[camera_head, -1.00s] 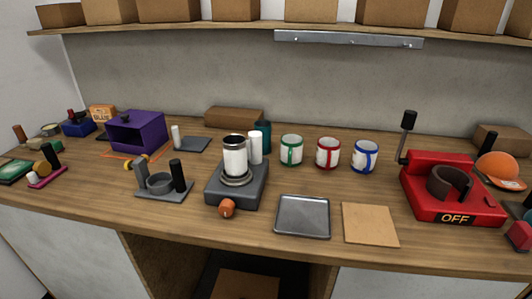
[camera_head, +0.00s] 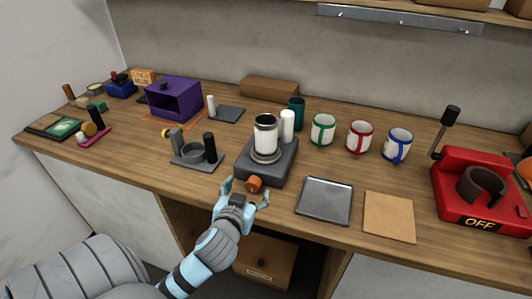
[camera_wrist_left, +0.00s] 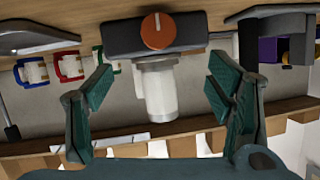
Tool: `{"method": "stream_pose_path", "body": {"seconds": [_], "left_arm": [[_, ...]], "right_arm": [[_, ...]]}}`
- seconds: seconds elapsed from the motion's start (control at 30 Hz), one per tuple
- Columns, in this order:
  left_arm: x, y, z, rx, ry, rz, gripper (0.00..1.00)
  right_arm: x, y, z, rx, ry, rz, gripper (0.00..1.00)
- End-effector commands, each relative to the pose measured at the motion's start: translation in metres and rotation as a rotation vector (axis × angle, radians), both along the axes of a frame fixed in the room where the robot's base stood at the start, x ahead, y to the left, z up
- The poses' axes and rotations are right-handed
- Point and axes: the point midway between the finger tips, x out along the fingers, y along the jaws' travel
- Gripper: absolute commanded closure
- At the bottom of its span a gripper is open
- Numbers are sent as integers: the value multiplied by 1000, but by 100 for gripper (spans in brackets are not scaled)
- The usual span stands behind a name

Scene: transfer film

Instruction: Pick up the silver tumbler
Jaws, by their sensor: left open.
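The silver tumbler (camera_head: 265,136) stands upright on a grey device (camera_head: 284,166) with an orange knob (camera_head: 254,183). It looks white with a dark rim and a silver ring at its foot. My left gripper (camera_head: 245,193) is open and empty in front of the device, near the counter's front edge. In the left wrist view, which appears upside down, the tumbler (camera_wrist_left: 160,95) shows between the spread teal fingers (camera_wrist_left: 159,88), farther off and untouched. My right gripper is out of view.
A white cylinder (camera_head: 288,124) and a teal cup (camera_head: 297,108) stand close behind the tumbler. A grey holder with dark posts (camera_head: 185,161) is to the left. A metal tray (camera_head: 324,198), a tan board (camera_head: 389,216) and mugs (camera_head: 360,138) are to the right.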

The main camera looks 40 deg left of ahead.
Motion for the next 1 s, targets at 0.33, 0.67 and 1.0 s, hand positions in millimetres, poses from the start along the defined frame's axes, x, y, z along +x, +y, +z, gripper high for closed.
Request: {"method": "stream_pose_path", "body": {"seconds": [0.33,0.67,1.0], "left_arm": [[68,20,107,34,-390,-31,26],[127,48,104,33,-384,-29,26],[169,68,102,32,-382,-32,26]], "right_arm": [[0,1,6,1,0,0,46],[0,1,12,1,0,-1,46],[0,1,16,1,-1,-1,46]]}}
